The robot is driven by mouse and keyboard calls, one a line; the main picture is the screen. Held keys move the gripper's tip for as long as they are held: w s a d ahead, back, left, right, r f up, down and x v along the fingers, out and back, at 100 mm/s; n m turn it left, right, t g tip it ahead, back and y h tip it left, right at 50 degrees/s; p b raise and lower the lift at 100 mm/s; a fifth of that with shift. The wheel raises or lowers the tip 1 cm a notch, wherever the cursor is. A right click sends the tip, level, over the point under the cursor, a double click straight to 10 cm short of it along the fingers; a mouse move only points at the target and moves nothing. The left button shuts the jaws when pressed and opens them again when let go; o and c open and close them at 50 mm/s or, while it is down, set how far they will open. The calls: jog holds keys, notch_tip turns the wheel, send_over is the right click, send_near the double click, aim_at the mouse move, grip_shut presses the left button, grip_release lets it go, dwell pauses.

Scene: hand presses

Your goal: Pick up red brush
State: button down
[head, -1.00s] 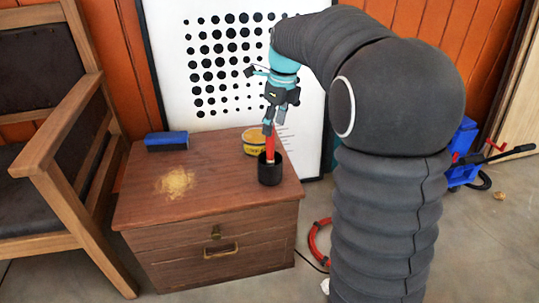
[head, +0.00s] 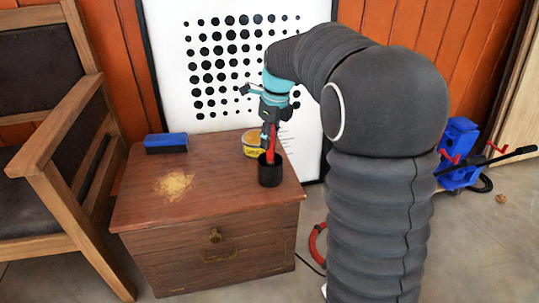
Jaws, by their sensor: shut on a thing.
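The red brush (head: 271,143) stands in a black cup (head: 270,173) near the right front of the wooden cabinet top. Only its red handle shows; its lower end is hidden inside the cup. My gripper (head: 268,133) comes down from above and is shut on the upper part of the handle. The fingers are small in the head view and partly cover the handle. The brush looks nearly upright, leaning slightly.
A blue-topped brush block (head: 166,142) and a pile of tan dust (head: 174,184) lie on the cabinet top (head: 215,205). A yellow tin (head: 254,143) sits behind the cup. A wooden armchair (head: 50,150) stands left; a dotted board (head: 235,60) stands behind. A blue hand press (head: 460,150) is at right.

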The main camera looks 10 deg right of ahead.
notch_tip(320, 180, up, 10)
jog(key=shift+p, duration=1.2)
dwell(0.9)
